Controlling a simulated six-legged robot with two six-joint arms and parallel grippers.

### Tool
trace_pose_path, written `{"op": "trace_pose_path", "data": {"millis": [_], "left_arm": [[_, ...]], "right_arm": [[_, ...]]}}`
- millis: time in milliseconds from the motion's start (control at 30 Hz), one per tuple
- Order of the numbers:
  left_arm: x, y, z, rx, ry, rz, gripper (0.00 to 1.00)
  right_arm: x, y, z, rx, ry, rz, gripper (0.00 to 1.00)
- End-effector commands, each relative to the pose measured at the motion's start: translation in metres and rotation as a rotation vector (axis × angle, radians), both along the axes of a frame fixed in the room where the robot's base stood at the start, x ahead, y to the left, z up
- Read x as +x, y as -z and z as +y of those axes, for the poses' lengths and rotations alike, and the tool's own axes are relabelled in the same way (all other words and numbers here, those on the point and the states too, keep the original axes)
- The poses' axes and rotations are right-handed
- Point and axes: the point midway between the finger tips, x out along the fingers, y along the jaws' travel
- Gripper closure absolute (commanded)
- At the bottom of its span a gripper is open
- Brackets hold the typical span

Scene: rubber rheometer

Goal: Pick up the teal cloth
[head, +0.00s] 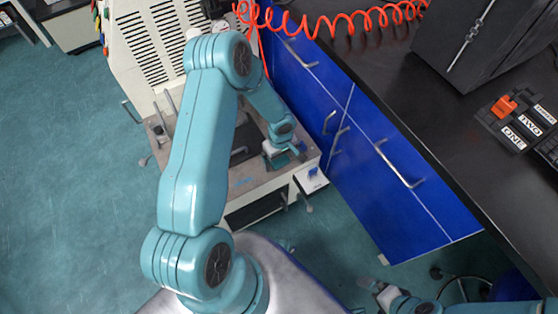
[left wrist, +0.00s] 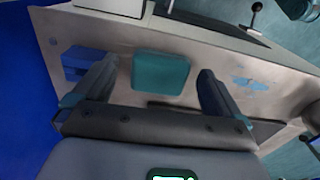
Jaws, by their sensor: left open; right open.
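The teal cloth (left wrist: 160,74) shows in the left wrist view as a folded, rounded square pad on the pale machine ledge. My left gripper (left wrist: 156,84) is open, with one finger on each side of the cloth and a gap on both sides. The fingers appear apart from it. In the head view my left gripper (head: 286,156) hangs over the right part of the machine's ledge; there the cloth is hidden or too small to tell from the gripper. My right gripper (head: 372,287) is open and empty at the bottom, over the floor, far from the cloth.
A blue block (left wrist: 88,62) sits close by the left finger in the wrist view. A blue mark (left wrist: 250,84) lies on the ledge to the right. Blue cabinets (head: 350,150) stand right beside the machine (head: 150,45). A red coiled hose (head: 345,20) runs above.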

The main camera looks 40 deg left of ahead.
Motion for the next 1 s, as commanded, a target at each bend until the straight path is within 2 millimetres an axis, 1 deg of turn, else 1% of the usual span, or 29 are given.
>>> {"op": "trace_pose_path", "data": {"millis": [200, 233, 267, 300, 367, 400, 667, 767, 867, 967, 1000], "left_arm": [[0.000, 0.001, 0.000, 0.001, 0.001, -0.001, 0.01], [0.000, 0.001, 0.000, 0.001, 0.001, -0.001, 0.04], [0.000, 0.001, 0.000, 0.001, 0.001, -0.001, 0.14], [0.000, 0.001, 0.000, 0.001, 0.001, 0.000, 0.27], [0.000, 0.001, 0.000, 0.001, 0.001, 0.000, 0.47], [0.000, 0.001, 0.000, 0.001, 0.001, 0.000, 0.60], [0.000, 0.001, 0.000, 0.001, 0.001, 0.000, 0.61], [0.000, -0.003, 0.000, 0.001, 0.000, 0.000, 0.61], [0.000, -0.012, 0.001, 0.002, 0.001, -0.001, 0.61], [0.001, -0.029, 0.001, 0.002, 0.000, -0.004, 0.61], [0.001, -0.038, 0.000, 0.002, 0.000, -0.005, 0.61]], "right_arm": [[0.000, 0.000, 0.000, 0.000, 0.000, 0.000, 0.00], [0.000, 0.000, 0.000, 0.000, 0.000, 0.000, 0.00], [0.000, 0.000, 0.000, 0.000, 0.000, 0.000, 0.00], [0.000, 0.000, 0.000, 0.000, 0.000, 0.000, 0.00], [0.000, 0.000, 0.000, 0.000, 0.000, 0.000, 0.00], [0.000, 0.000, 0.000, 0.000, 0.000, 0.000, 0.00], [0.000, 0.000, 0.000, 0.000, 0.000, 0.000, 0.00], [0.000, -0.001, 0.000, 0.000, 0.000, 0.000, 0.00], [0.000, -0.003, 0.000, 0.000, 0.000, 0.000, 0.00], [0.000, -0.007, 0.000, 0.000, 0.000, 0.000, 0.00], [0.000, -0.010, 0.000, 0.000, 0.000, 0.000, 0.00]]}}
